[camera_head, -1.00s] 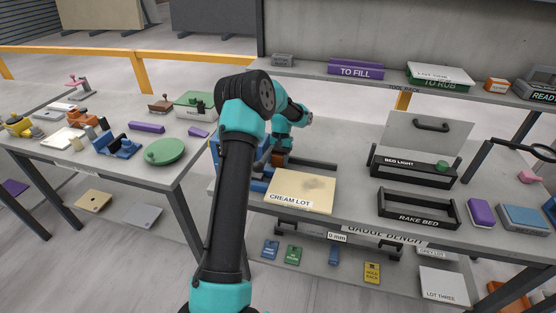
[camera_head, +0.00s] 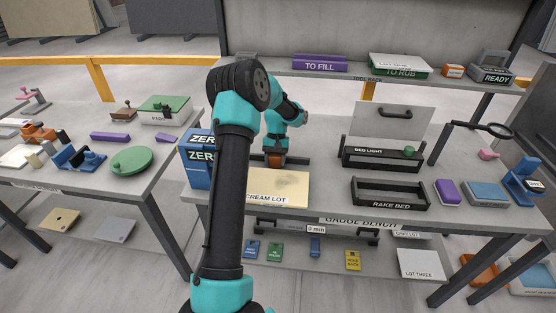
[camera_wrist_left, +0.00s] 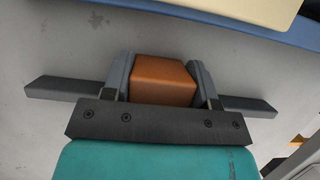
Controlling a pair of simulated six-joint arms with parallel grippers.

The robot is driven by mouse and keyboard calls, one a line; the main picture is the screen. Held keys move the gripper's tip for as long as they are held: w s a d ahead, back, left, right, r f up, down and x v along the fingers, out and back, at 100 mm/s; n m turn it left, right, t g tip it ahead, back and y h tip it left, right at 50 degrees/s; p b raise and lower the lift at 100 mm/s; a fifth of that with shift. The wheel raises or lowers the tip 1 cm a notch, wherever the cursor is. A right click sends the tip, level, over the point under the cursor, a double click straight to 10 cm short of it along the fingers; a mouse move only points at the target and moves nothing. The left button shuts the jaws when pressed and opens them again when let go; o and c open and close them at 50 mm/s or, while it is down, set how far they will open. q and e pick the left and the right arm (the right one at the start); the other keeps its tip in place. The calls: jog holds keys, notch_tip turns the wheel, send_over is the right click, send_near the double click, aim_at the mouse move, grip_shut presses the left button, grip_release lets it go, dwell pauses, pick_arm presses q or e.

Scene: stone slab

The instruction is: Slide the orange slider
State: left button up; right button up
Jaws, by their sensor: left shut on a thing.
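The orange slider (camera_head: 273,160) is small in the head view, just behind the cream slab marked CREAM LOT. In the left wrist view the orange block (camera_wrist_left: 165,80) fills the space between the two grey fingers. My left gripper (camera_head: 274,157) points down and is shut on it; the gripper shows close up in the wrist view (camera_wrist_left: 163,78). A dark grey bar (camera_head: 299,161) reaches out to the right of the gripper, and bar ends show on both sides in the wrist view. The slider's base is hidden. My right gripper is not in view.
The cream slab (camera_head: 290,187) lies in front of the gripper. Blue ZERO boxes (camera_head: 199,170) stand to the left, partly behind my arm. The black RAKE BED tray (camera_head: 390,205) and BED LIGHT unit (camera_head: 382,152) stand to the right. Bare bench lies between.

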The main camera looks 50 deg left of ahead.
pick_arm(q)
jog(key=shift+a, duration=0.1)
jog(key=o, duration=1.3)
jog(key=v, duration=1.7)
jog(key=shift+r, duration=0.2)
